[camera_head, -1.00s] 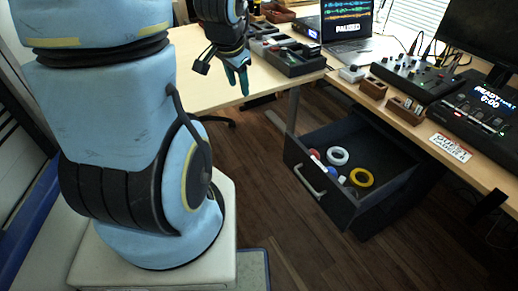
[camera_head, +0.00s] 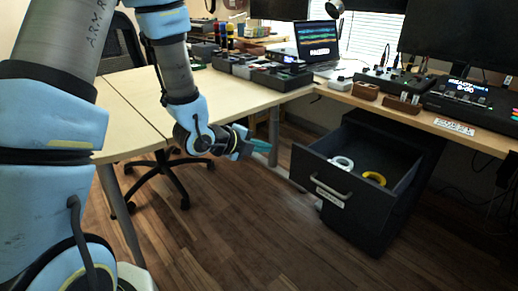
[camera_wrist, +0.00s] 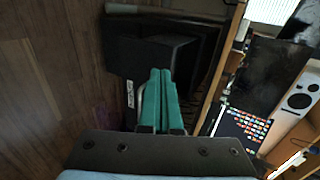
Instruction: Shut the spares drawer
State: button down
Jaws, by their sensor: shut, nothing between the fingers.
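The spares drawer (camera_head: 318,190) is a dark drawer pulled out from a cabinet under the right desk. Its front carries a pale bar handle (camera_head: 333,188) and a small label. Inside lie a white ring (camera_head: 342,163) and a yellow ring (camera_head: 374,178). My gripper (camera_head: 264,146) is shut and empty, with teal fingers, in the air to the left of the drawer front and apart from it in the head view. In the wrist view the shut fingers (camera_wrist: 160,72) overlap the dark drawer shape (camera_wrist: 125,55) and hide part of it.
The cabinet (camera_head: 400,135) stands under the desk (camera_head: 440,124), which holds a laptop, mixer and other gear. A table leg (camera_head: 273,135) stands behind my gripper. A wheeled chair (camera_head: 170,175) is at the left. Wooden floor before the drawer is clear.

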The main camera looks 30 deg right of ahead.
send_near(294, 146)
notch_tip(294, 146, down, 3)
jog(key=d, duration=0.3)
jog(key=w+d, duration=0.1)
jog(key=shift+w+d, duration=0.25)
jog(key=shift+d, duration=0.1)
jog(key=shift+d+f, duration=0.1)
jog(key=shift+d, duration=0.2)
jog(key=shift+w+d, duration=0.1)
jog(key=shift+d, duration=0.05)
